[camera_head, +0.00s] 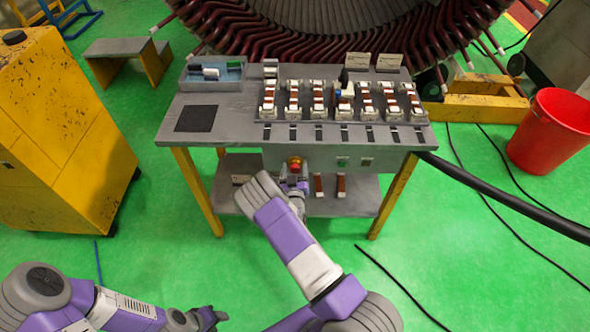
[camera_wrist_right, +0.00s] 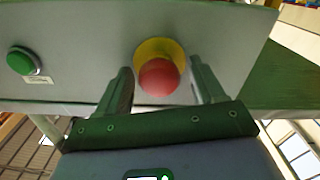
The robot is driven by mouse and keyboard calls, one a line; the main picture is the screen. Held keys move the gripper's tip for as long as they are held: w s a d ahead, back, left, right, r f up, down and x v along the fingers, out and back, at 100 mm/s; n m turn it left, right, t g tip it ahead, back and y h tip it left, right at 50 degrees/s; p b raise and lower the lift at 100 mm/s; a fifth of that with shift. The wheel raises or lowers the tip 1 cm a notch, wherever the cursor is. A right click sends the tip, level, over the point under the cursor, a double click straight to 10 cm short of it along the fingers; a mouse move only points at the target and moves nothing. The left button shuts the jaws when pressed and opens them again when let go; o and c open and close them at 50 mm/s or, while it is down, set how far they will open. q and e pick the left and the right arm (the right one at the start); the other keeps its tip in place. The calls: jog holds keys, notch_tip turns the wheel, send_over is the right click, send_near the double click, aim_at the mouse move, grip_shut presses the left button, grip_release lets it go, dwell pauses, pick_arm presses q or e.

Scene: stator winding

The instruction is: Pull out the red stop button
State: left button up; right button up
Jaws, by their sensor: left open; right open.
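The red stop button (camera_head: 295,164) sits on the grey front panel of the workbench, and in the right wrist view the red stop button (camera_wrist_right: 159,77) shows with a yellow ring around it. My right gripper (camera_head: 297,184) is just in front of the button. In the right wrist view, my right gripper (camera_wrist_right: 163,84) is open, with one finger on each side of the button and gaps between them and it. Whether the fingertips reach past the button's head is unclear. My left gripper (camera_head: 214,317) is low at the left, over the floor, away from the bench and empty.
A green button (camera_head: 343,162) is on the same panel, also in the right wrist view (camera_wrist_right: 23,62). The bench top (camera_head: 190,140) holds several coil parts and a tray (camera_head: 213,84). A yellow cabinet (camera_head: 65,130) stands left, a red bucket (camera_head: 552,130) right. Black cables cross the floor.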

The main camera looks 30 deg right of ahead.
grip_shut()
jog(key=shift+s+a+f, duration=0.1)
jog(key=shift+s+a, duration=0.1)
jog(key=shift+s, duration=0.2)
dwell(0.4)
grip_release()
jog(key=v, duration=0.7)
jog(key=shift+s, duration=0.3)
